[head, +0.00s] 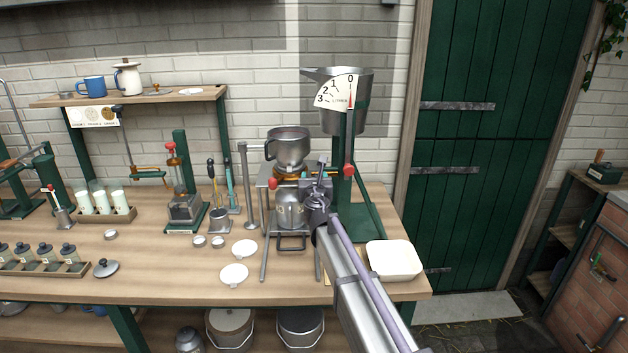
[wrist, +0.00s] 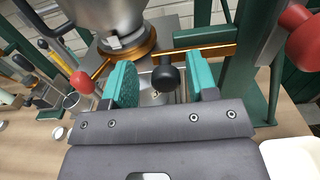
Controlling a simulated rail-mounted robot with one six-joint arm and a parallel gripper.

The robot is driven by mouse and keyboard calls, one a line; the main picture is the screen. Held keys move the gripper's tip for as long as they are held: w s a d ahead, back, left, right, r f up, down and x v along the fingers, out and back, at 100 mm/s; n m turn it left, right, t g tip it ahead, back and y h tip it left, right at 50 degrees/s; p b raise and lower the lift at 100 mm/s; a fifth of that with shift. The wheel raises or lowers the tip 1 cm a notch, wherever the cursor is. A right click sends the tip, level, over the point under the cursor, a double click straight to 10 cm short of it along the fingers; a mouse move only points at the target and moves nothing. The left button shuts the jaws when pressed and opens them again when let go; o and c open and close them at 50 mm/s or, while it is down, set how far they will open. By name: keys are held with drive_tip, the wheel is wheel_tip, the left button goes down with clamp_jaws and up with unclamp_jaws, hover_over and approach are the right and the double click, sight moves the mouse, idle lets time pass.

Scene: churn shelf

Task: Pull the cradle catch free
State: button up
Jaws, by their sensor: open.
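My gripper (head: 312,182) is open in front of the metal stand under the pot in the head view. In the wrist view, its two teal pads stand apart on either side of a black ball knob (wrist: 168,78), with space visible around the knob. The knob looks like the cradle catch, though its mount is partly hidden. A brass cradle ring (wrist: 124,48) sits around the base of the steel pot (wrist: 105,15), with a brass bar running right behind the knob. The pot (head: 288,146) is upright in the head view. A can (head: 289,212) stands below it.
Red ball knobs flank the cradle in the wrist view, one left (wrist: 82,82) and one right (wrist: 303,22). A green post with a hopper and dial (head: 338,88) rises behind. A white tray (head: 394,260) lies right of my arm. White discs (head: 234,273) lie left on the bench.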

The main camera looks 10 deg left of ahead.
drive_tip(key=s+d, duration=0.1)
drive_tip(key=s, duration=0.9)
drive_tip(key=shift+s+d, duration=0.3)
drive_tip(key=s+d+f+m+g+h, duration=0.35)
drive_tip(key=d+m, duration=0.25)
drive_tip(key=m, duration=0.4)
drive_tip(key=s+d+f+m+g+h, duration=0.35)
drive_tip(key=d+m, duration=0.35)
drive_tip(key=m, duration=0.4)
drive_tip(key=s+d+f+m+g+y, duration=0.1)
drive_tip(key=s+d+f+m+g, duration=0.2)
drive_tip(key=s, duration=0.4)
drive_tip(key=s+d+f+m+g+y, duration=0.2)
drive_tip(key=s+d+f+m+g, duration=0.1)
drive_tip(key=s+m, duration=0.5)
drive_tip(key=s+d+f+m+g+y, duration=0.1)
drive_tip(key=s+d+f+m+g, duration=0.3)
drive_tip(key=s, duration=0.4)
drive_tip(key=shift+d+m+g, duration=0.4)
drive_tip(key=shift+d+m, duration=0.4)
drive_tip(key=shift+d, duration=0.3)
